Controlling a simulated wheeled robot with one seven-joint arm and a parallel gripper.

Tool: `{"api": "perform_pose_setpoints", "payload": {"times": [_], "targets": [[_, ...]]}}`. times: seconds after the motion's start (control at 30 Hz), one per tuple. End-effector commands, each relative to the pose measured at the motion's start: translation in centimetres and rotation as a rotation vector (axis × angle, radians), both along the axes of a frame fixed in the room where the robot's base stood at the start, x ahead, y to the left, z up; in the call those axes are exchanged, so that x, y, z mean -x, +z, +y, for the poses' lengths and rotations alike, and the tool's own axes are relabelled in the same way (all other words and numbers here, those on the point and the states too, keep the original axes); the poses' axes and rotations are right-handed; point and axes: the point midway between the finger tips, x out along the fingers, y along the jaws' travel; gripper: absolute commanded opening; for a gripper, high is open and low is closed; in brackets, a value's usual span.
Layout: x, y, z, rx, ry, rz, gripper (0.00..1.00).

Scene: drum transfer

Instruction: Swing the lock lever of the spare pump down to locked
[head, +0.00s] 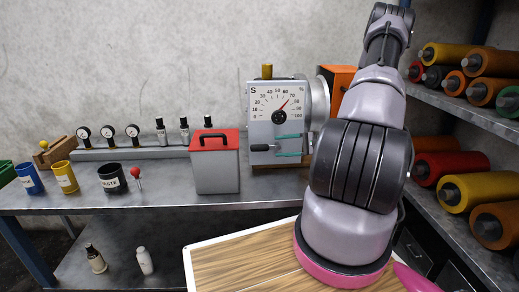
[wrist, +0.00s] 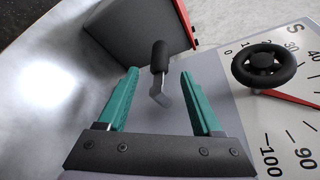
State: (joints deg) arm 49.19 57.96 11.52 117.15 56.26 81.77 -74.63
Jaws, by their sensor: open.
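The spare pump (head: 262,104) is a grey box marked S with a round dial, standing on the bench in the head view. Its dial face (wrist: 285,125) fills the right of the wrist view. The lock lever (wrist: 159,56) has a black grip on a short bent metal arm. In the head view its dark grip (head: 260,147) lies about level, pointing left, low on the pump front. My gripper (wrist: 159,73) is open, with one teal finger on each side of the lever and gaps showing. My gripper (head: 277,145) is in front of the pump in the head view.
A grey box with a red lid (head: 215,165) stands close left of the pump; its side also shows in the wrist view (wrist: 140,35). A black knob (wrist: 264,65) sticks out from the dial. Cups (head: 112,178) stand left; rollers (head: 466,190) fill the right shelves.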

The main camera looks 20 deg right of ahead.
Motion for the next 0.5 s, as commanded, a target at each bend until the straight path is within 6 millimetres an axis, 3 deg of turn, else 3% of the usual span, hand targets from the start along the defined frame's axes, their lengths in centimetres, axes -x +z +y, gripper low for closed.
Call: {"api": "perform_pose_setpoints", "payload": {"times": [0.3,0.5], "targets": [[-3.3,-1.3,5.0,0.000,0.005,0.003,0.67],[-4.8,-1.8,6.9,0.000,0.004,0.001,0.67]]}}
